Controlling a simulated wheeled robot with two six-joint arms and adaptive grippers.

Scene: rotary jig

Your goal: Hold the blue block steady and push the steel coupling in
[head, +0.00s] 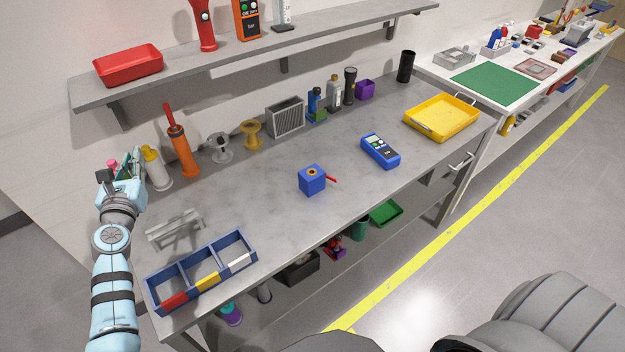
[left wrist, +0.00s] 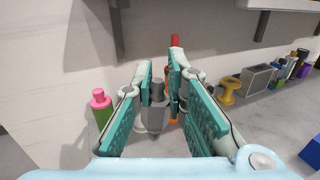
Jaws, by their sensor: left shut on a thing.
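The blue block (head: 312,181) sits upright on the grey bench near its middle, with an orange-yellow ring around a dark opening on top and a red lever at its right side. My left gripper (head: 127,166) is at the far left end of the bench, well away from the block. In the left wrist view, its teal fingers are around a grey stepped piece (left wrist: 156,112), which looks like the steel coupling. The fingers partly hide it, and I cannot make it out in the head view. My right gripper is not in view.
A blue three-part bin (head: 203,272) and a grey rack (head: 174,229) stand at the front left. An orange tube (head: 181,152) and several bottles line the back. A blue meter (head: 380,150) and yellow tray (head: 441,117) lie right of the block. The bench around the block is clear.

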